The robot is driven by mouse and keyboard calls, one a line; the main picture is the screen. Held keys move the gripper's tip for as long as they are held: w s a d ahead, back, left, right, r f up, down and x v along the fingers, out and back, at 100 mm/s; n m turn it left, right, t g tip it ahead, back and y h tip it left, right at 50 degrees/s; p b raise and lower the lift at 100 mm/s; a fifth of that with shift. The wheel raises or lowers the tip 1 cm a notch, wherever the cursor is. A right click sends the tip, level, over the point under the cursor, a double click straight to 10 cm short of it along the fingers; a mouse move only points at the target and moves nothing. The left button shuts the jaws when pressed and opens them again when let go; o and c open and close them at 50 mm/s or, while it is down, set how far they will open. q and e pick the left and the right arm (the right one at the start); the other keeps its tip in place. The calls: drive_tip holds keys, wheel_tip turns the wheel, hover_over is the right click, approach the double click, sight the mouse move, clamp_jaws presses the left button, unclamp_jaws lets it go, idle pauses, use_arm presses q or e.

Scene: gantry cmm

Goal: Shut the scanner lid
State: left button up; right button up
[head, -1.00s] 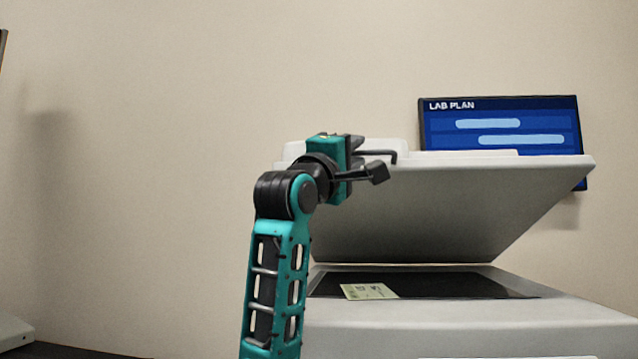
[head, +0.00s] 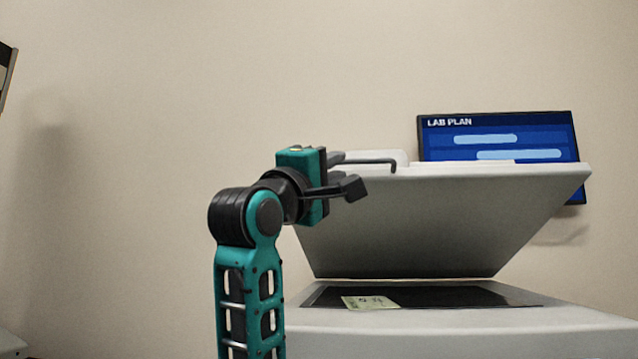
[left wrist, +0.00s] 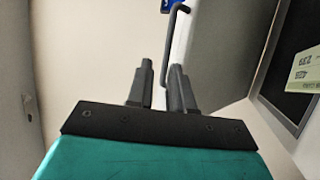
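The scanner lid (head: 440,215) stands open, tilted up steeply over the scanner bed (head: 470,318) in the head view. A thin dark bent handle (head: 378,161) sits at the lid's near edge; it also shows in the left wrist view (left wrist: 176,40). My left gripper (head: 350,173) is at the lid's left side, its fingers spread with a gap between them. The handle passes close by a finger, partly hidden behind it; whether they touch I cannot tell. In the left wrist view the gripper (left wrist: 160,88) shows both fingers apart. My right gripper is not in view.
A small printed pale-green sheet (head: 370,302) lies on the dark scanner glass (head: 450,295). A blue LAB PLAN board (head: 500,135) hangs on the wall behind the lid.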

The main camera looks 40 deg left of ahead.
use_arm(q)
drive_tip(key=b+v, duration=0.1)
drive_tip(key=v, duration=0.3)
drive_tip(key=shift+w, duration=0.1)
idle(0.4)
drive_tip(key=shift+c, duration=0.3)
